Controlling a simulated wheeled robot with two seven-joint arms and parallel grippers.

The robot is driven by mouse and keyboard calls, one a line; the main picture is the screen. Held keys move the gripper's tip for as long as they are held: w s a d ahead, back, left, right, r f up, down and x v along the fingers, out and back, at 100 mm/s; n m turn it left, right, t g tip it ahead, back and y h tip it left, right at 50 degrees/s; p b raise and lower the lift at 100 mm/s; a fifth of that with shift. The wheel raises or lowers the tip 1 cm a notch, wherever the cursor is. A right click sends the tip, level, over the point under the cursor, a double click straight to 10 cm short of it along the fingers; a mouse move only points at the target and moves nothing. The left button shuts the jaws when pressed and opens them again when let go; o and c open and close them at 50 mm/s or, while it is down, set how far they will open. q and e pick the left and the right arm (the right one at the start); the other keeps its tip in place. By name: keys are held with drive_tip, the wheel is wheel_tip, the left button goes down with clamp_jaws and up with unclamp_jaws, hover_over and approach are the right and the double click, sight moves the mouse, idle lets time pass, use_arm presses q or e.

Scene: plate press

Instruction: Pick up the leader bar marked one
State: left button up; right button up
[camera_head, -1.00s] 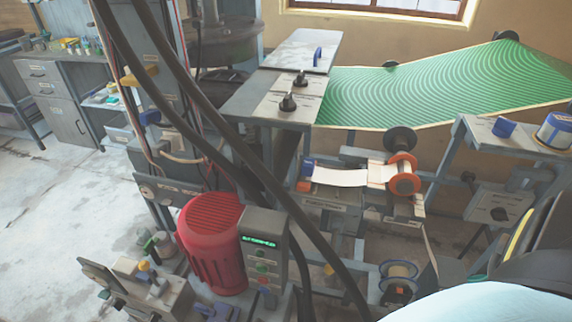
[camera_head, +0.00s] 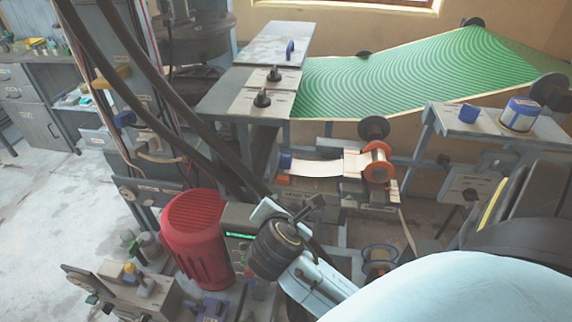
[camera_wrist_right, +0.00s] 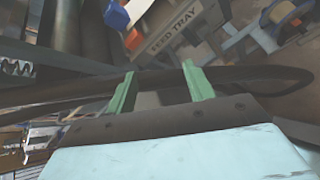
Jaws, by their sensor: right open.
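I cannot pick out a leader bar marked one in either view; no such mark is readable. My right gripper (camera_wrist_right: 160,72) shows two green fingers standing apart with nothing held between them in the right wrist view. In the head view my right gripper (camera_head: 297,208) is in front of the press, to the right of the red motor, and its fingers are small and partly unclear. A dark hose crosses just beyond the fingers in the wrist view. My left gripper is not in view.
A tray labelled FEED TRAY (camera_wrist_right: 172,27) lies beyond the fingers. The red motor (camera_head: 194,235) and black hoses (camera_head: 150,95) crowd my right gripper's left side. A roll with orange flanges (camera_head: 377,163) and a green patterned sheet (camera_head: 410,80) are behind. Floor at left is clear.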

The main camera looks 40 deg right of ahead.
sight(285, 160)
drive_tip(key=w+d+r+n+t+h, duration=0.1)
drive_tip(key=w+r+n+h, duration=0.25)
drive_tip(key=r+n, duration=0.2)
drive_tip(key=shift+n+y, duration=0.25)
drive_tip(key=b+x, duration=0.1)
drive_tip(key=x, duration=0.6)
drive_tip(key=shift+w+d+b, duration=0.1)
drive_tip(key=shift+w+b, duration=0.25)
drive_tip(key=shift+w+d+f, duration=0.15)
drive_tip(key=shift+w+d, duration=0.2)
drive_tip(key=shift+d, duration=0.1)
drive_tip(key=b+x, duration=0.1)
drive_tip(key=x, duration=0.3)
drive_tip(key=shift+w+f+b, duration=0.2)
drive_tip(key=shift+w+b, duration=0.05)
drive_tip(key=shift+b, duration=0.1)
drive_tip(key=shift+w+d, duration=0.15)
drive_tip(key=shift+d, duration=0.1)
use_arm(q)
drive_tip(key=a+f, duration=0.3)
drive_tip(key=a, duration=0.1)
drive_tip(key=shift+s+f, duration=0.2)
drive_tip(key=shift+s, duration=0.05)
use_arm(e)
drive_tip(key=shift+c, duration=0.3)
